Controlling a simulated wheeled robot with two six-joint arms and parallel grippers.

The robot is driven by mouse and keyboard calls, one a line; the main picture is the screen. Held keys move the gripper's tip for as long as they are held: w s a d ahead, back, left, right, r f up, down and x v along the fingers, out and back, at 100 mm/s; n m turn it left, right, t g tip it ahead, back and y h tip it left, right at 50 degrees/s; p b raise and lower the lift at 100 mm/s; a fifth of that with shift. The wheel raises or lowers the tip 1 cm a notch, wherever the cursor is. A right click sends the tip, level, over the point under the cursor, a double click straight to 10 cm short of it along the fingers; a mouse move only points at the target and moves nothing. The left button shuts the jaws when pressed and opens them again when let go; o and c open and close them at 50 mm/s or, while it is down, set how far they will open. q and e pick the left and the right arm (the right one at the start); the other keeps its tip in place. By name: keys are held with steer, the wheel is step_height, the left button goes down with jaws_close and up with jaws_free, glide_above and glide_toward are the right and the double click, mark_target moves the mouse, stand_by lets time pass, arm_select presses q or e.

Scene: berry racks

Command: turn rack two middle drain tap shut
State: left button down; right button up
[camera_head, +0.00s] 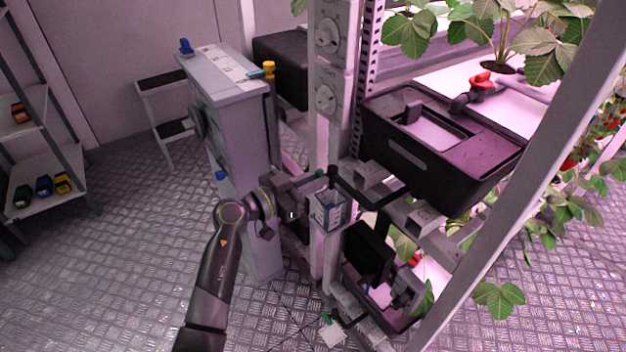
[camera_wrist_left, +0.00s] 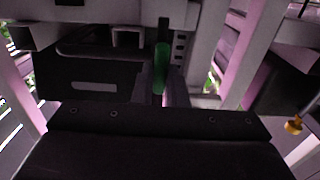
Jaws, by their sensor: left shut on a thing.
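A green tap handle (camera_head: 320,173) shows at the rack post in the head view, just above a small white-and-blue labelled box (camera_head: 329,210). My left gripper (camera_head: 312,181) reaches it from the left, with its jaws shut on the handle. In the left wrist view the green handle (camera_wrist_left: 161,68) stands upright in the picture, between the fingers of my left gripper (camera_wrist_left: 163,90). The tap's body and outlet are mostly hidden by the gripper. My right gripper is not in view.
A grey cabinet (camera_head: 230,85) stands close on the left of my gripper. Another green tap (camera_head: 325,318) is low by the floor.

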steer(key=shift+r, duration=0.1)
arm_select(q)
steer(key=shift+s+d+f+m+p, duration=0.1)
steer(key=shift+m+p, duration=1.25)
steer(key=shift+m, duration=1.6)
steer(key=shift+s+a+f+m+p, duration=0.15)
steer(key=shift+m+p, duration=1.2)
steer(key=shift+m, duration=1.65)
steer(key=shift+d+f+m+p, duration=0.15)
steer(key=shift+m+p, duration=1.2)
steer(key=shift+m, duration=1.6)
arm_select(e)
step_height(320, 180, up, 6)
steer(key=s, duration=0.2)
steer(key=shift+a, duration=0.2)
arm_select(q)
steer(key=c, duration=1.4)
jaws_free()
steer(key=shift+r, duration=0.1)
steer(key=shift+c, duration=0.2)
steer(key=v, duration=1.7)
steer(key=shift+s+b, duration=0.15)
steer(key=shift+b, duration=0.3)
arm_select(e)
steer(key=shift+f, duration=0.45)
